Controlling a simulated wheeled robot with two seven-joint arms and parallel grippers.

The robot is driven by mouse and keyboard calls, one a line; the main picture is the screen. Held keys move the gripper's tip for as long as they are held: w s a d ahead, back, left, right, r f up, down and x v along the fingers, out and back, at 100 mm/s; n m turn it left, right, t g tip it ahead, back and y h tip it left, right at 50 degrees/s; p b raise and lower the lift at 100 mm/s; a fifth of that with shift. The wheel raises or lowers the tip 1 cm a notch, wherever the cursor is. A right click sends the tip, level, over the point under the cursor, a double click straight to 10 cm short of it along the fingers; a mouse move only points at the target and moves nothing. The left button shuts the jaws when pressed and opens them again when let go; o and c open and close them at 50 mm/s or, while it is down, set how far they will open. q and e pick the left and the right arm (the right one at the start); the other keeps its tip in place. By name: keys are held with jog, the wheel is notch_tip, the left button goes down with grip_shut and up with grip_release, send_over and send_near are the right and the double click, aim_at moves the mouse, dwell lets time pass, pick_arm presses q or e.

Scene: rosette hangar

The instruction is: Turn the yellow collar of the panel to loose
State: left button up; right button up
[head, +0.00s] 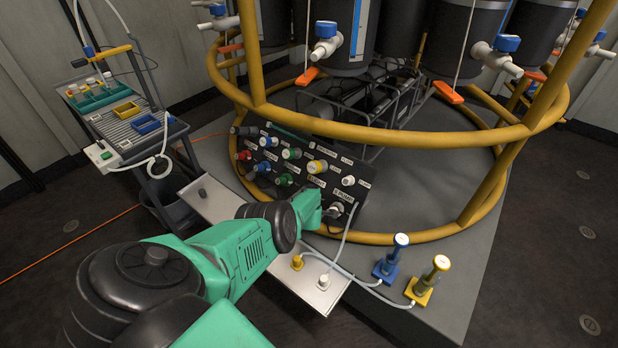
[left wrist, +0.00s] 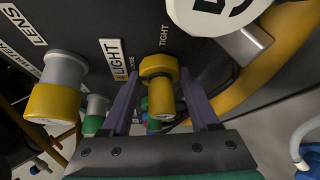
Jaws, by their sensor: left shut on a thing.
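The yellow collar (left wrist: 158,68) sits on the dark panel (left wrist: 85,25) beside the LIGHT label, with LOOSE and TIGHT marks near it. A yellow plug body hangs from it toward the camera. My left gripper (left wrist: 160,73) has its two purple fingers on either side of the collar and is shut on it. In the head view my left gripper (head: 312,208) is at the lower part of the panel (head: 262,185) and hides this collar. My right gripper is not in view.
Another yellow connector (left wrist: 52,100) with a grey base is left of the fingers. A yellow frame rail (head: 400,238) passes near the panel. A blue post (head: 392,255) and a yellow-based post (head: 430,278) stand to the right.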

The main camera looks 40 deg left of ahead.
pick_arm(q)
jog(key=shift+a, duration=0.2)
jog(key=shift+s, duration=0.1)
jog(key=o, duration=1.4)
jog(key=shift+c, duration=0.2)
jog(key=shift+d, duration=0.1)
jog(key=shift+d+r+p, duration=0.1)
jog(key=shift+r+p, duration=0.1)
jog(key=shift+p, duration=0.15)
jog(key=p+v, duration=1.4)
jog(key=p, duration=0.2)
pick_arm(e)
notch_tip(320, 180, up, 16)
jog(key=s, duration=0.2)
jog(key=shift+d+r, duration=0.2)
